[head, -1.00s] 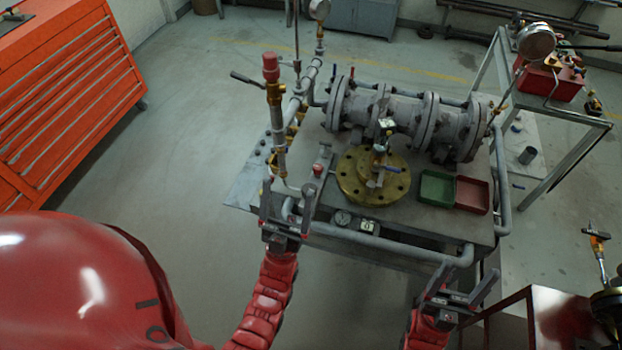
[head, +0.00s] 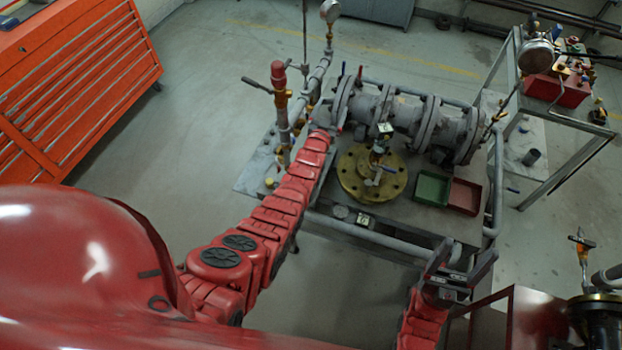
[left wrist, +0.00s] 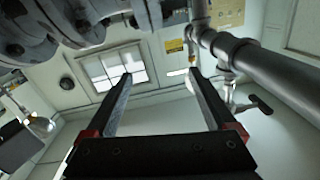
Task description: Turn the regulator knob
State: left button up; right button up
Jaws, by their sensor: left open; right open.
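A brass fitting with a red cap (head: 278,72) stands upright at the left of the bench; I cannot tell for sure which part is the regulator knob. My left arm reaches over the bench's left side, and its gripper is mostly hidden at the arm's far end, near the grey pipework and flanged valve body (head: 400,115). In the left wrist view, my left gripper (left wrist: 160,76) is open, with nothing seen between its fingers. Pipework (left wrist: 275,75) lies beyond and right of it. My right gripper (head: 464,264) is open and empty before the bench's front right.
A brass flange (head: 358,190) with a small blue-handled valve sits on the bench. Green (head: 432,188) and red (head: 465,197) trays lie right of it. A pipe (head: 385,238) runs along the front edge. An orange cabinet (head: 90,90) stands at the far left.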

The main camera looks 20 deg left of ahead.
pick_arm(q)
notch_tip(320, 180, down, 5)
jog(key=w+a+g, duration=0.2)
jog(key=g, duration=0.6)
jog(key=s+d+r+g, duration=0.1)
jog(key=s+r+g, duration=0.3)
jog(key=s, duration=0.6)
jog(key=s+r+g, duration=0.1)
jog(key=s+g, duration=0.5)
jog(key=s, duration=0.4)
jog(key=shift+m, duration=0.4)
jog(key=f+b, duration=0.1)
jog(key=f, duration=0.4)
jog(key=f+b, duration=0.2)
jog(key=f, duration=0.4)
jog(key=f+b, duration=0.2)
jog(key=f, duration=0.3)
jog(key=shift+w+f, duration=0.25)
jog(key=shift+w, duration=0.15)
